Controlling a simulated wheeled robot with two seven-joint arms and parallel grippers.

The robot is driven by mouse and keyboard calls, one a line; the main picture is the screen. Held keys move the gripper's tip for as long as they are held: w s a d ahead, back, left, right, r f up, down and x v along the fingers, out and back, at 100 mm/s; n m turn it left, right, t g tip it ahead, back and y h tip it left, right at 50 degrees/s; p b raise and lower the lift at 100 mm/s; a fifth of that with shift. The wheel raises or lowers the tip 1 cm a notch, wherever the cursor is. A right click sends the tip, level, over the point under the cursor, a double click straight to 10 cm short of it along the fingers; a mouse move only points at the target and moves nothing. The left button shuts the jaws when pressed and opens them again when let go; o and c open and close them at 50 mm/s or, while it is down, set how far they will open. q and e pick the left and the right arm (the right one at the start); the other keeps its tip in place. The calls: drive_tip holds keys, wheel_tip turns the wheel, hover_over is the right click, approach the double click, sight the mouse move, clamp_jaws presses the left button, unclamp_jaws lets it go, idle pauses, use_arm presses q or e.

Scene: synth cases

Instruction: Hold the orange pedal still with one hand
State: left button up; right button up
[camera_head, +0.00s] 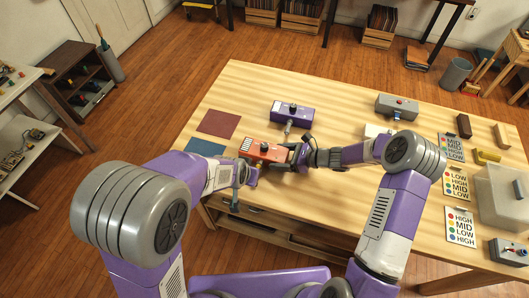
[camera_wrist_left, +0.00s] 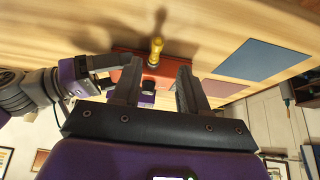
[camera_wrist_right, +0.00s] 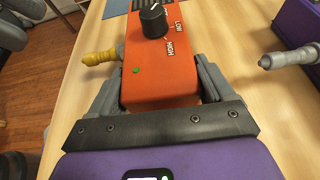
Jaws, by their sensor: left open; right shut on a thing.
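The orange pedal (camera_head: 258,149) lies near the table's front edge, with a black knob on top. The right wrist view shows the orange pedal (camera_wrist_right: 161,75) with LOW and HIGH lettering, a green light and a yellow plug (camera_wrist_right: 100,57) in its left side. My right gripper (camera_wrist_right: 161,88) is shut on the pedal's near end, one finger on each side. My left gripper (camera_wrist_left: 156,78) is open and empty. The yellow plug (camera_wrist_left: 156,50) and part of the pedal (camera_wrist_left: 127,72) show between and beyond its fingers. They look close, but I cannot tell whether they touch.
A purple pedal (camera_head: 295,112) with a grey plug stands behind. Red (camera_head: 219,123) and blue (camera_head: 206,146) mats lie at left. A grey pedal (camera_head: 398,103), several label cards (camera_head: 456,183) and a pale case (camera_head: 499,197) are at right.

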use_arm(q)
drive_tip(key=shift+w+d+r+x, duration=0.1)
drive_tip(key=shift+d+x, duration=0.05)
drive_tip(key=shift+x, duration=1.3)
drive_tip(key=shift+w+d+r+x, duration=0.1)
drive_tip(key=shift+w+x, duration=0.05)
drive_tip(key=shift+x, duration=1.3)
drive_tip(key=shift+w+d+r+x, duration=0.1)
drive_tip(key=shift+d+x, duration=0.05)
drive_tip(key=shift+x, duration=1.25)
clamp_jaws()
drive_tip(key=shift+s, duration=0.1)
drive_tip(key=shift+s+a, duration=0.35)
drive_tip(key=shift+s, duration=0.45)
drive_tip(key=shift+s+a, duration=0.4)
drive_tip(key=shift+s, duration=0.4)
drive_tip(key=shift+s+a, duration=0.1)
drive_tip(key=shift+s, duration=0.1)
